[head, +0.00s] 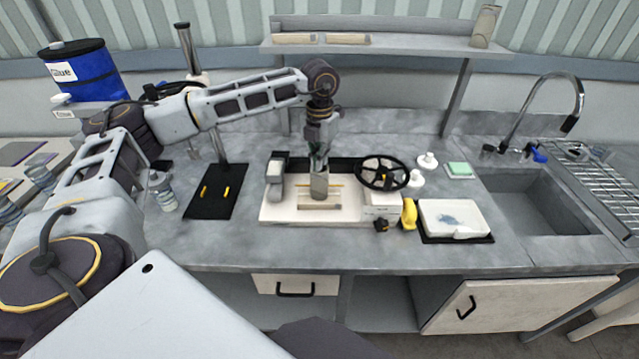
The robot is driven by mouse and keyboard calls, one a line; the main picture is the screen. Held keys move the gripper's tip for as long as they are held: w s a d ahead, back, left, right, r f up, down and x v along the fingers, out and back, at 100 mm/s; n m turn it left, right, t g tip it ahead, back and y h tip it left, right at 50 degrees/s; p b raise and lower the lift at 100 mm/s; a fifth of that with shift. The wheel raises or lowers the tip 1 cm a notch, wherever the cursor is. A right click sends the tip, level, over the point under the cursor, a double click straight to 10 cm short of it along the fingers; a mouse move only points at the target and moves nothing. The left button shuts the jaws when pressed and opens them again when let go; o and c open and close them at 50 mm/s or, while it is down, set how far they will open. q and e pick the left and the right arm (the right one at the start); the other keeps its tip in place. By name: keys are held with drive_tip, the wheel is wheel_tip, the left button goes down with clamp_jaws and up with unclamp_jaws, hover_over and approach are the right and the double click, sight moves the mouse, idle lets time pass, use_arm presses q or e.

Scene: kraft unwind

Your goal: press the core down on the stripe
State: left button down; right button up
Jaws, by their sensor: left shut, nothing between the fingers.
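My left gripper (319,168) comes down from above at the middle of the counter, fingers pointing down and shut with nothing between them. Right beneath its fingertips a brown-grey core (319,187) stands upright on a cream machine bed (275,211). The fingertips overlap the core's top in this view, so I cannot tell if they touch. A thin yellow line (336,184) runs behind the core, and a tan strip (320,206) lies in front of it. I cannot tell which is the stripe; the core's base hides part of that area. My right gripper is out of view.
A black handwheel (383,173) and a yellow handle (409,213) stand right of the core. A grey block (276,174) is at the left. A white tray (453,217) and a sink (530,205) lie farther right. A shelf (390,42) hangs behind.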

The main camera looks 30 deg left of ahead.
use_arm(q)
drive_tip(key=shift+f, duration=0.4)
idle(1.0)
drive_tip(key=shift+r, duration=0.15)
drive_tip(key=shift+r+p, duration=1.75)
drive_tip(key=shift+r, duration=1.7)
drive_tip(key=shift+f, duration=0.1)
